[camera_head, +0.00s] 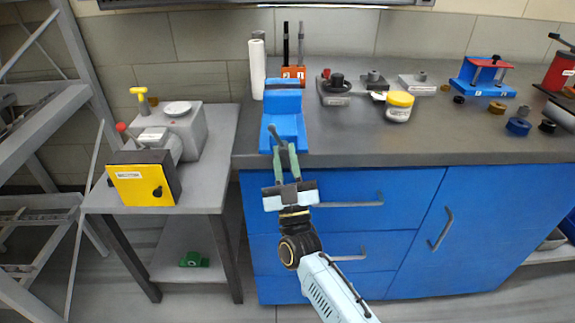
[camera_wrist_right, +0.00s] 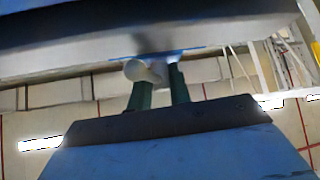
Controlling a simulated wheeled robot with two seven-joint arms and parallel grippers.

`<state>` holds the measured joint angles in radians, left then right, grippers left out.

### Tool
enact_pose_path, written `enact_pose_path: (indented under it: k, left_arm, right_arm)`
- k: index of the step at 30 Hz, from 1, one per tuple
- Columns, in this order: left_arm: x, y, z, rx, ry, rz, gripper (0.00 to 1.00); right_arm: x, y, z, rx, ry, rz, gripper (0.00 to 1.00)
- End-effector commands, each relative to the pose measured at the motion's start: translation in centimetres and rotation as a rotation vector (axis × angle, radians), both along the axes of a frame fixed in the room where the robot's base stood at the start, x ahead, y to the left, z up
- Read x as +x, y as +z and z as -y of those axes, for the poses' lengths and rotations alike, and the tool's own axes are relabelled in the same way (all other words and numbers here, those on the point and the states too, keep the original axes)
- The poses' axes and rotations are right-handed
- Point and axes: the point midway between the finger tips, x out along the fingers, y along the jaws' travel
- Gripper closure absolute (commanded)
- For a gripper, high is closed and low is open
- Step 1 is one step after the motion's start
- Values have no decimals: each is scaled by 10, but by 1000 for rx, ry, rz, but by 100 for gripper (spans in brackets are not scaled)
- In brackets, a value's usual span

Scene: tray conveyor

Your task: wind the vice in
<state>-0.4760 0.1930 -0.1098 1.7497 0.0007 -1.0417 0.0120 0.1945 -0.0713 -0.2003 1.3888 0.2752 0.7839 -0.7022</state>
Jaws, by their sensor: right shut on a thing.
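The blue vice (camera_head: 285,108) stands on the grey worktop near its left front corner. Its dark handle (camera_head: 275,134) shows at the front end, slanting up to the left. My right gripper (camera_head: 286,148) reaches in from below, in front of the vice, with its green fingers on the handle. In the right wrist view the fingertips (camera_wrist_right: 158,76) are close together at a pale rounded handle end (camera_wrist_right: 137,70), under the worktop edge. The fingers hide part of the handle. My left gripper is not in view.
A white roll (camera_head: 257,68) stands behind the vice. A yellow-lidded jar (camera_head: 399,107) and several small fittings lie to its right. A side table (camera_head: 222,165) with a yellow-fronted box (camera_head: 142,185) stands at the left. Blue drawers (camera_head: 345,185) are below the worktop.

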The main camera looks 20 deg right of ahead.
Motion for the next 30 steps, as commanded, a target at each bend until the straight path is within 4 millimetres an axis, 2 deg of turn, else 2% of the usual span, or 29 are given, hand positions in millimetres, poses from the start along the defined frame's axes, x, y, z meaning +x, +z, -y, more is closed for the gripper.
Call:
enact_pose_path:
  k: [1,12,27,28,30]
  left_arm:
    - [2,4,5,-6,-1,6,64]
    - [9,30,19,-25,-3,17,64]
    - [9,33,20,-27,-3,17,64]
    - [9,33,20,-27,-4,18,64]
    - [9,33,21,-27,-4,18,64]
  right_arm:
    - [-1,6,-1,36,-1,30,100]
    - [-1,9,-3,163,-1,69,100]
    - [-1,10,-4,178,1,75,100]
    - [-1,10,-4,177,2,75,79]
    - [-1,9,-4,177,1,74,70]
